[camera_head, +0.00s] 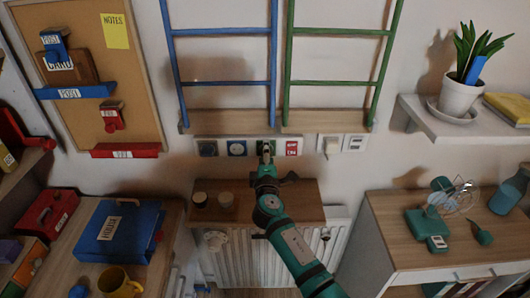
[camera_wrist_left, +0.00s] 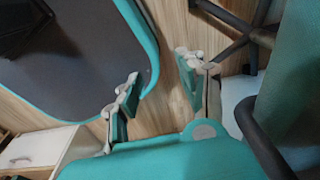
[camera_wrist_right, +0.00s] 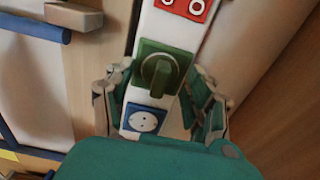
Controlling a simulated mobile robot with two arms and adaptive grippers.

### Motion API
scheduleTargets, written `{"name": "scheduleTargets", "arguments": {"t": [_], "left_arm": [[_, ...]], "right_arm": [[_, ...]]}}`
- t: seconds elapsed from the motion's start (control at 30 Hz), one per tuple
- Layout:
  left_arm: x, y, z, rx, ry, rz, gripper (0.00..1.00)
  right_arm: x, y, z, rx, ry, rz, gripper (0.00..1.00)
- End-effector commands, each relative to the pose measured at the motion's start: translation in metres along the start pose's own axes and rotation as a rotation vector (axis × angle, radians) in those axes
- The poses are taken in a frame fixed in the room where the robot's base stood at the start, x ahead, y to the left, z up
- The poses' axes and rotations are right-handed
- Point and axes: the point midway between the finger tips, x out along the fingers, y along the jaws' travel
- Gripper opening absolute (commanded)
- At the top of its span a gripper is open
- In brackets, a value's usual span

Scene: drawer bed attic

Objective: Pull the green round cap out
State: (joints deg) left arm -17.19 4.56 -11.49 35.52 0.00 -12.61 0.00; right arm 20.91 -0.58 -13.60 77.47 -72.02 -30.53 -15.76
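The green round cap (camera_wrist_right: 157,73) sits on a square green plate in a white wall strip (camera_wrist_right: 185,33), in the right wrist view. It has a raised grip bar across it. My right gripper (camera_wrist_right: 160,100) is open, with a finger on each side of the strip. Its fingers look apart from the cap. In the head view my right gripper (camera_head: 266,152) is at the strip and mostly hides the cap. My left gripper (camera_wrist_left: 157,78) shows only in the left wrist view, open and empty above a wooden floor.
A blue socket (camera_wrist_right: 146,119) and a red panel (camera_wrist_right: 188,7) flank the cap on the strip. Blue (camera_head: 222,82) and green (camera_head: 334,82) ladders stand above. A wooden shelf (camera_head: 308,199) with cups is below. A chair base (camera_wrist_left: 232,45) is near my left gripper.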

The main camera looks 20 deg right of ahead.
Motion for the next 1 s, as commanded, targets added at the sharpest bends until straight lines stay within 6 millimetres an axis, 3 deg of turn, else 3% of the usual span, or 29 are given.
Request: {"name": "scheduleTargets", "arguments": {"t": [0.03, 0.4, 1.0], "left_arm": [[0.000, 0.000, 0.000, 0.000, 0.000, 0.000, 0.40], [0.000, 0.000, 0.000, -0.001, 0.000, -0.001, 0.40], [-0.005, -0.001, -0.001, -0.001, 0.000, -0.001, 0.40]], "right_arm": [[0.000, 0.000, 0.000, 0.000, 0.000, 0.000, 0.46], [0.000, 0.000, 0.000, 0.000, 0.000, 0.000, 0.00], [-0.015, 0.000, 0.000, 0.000, 0.001, 0.000, 0.00]]}}
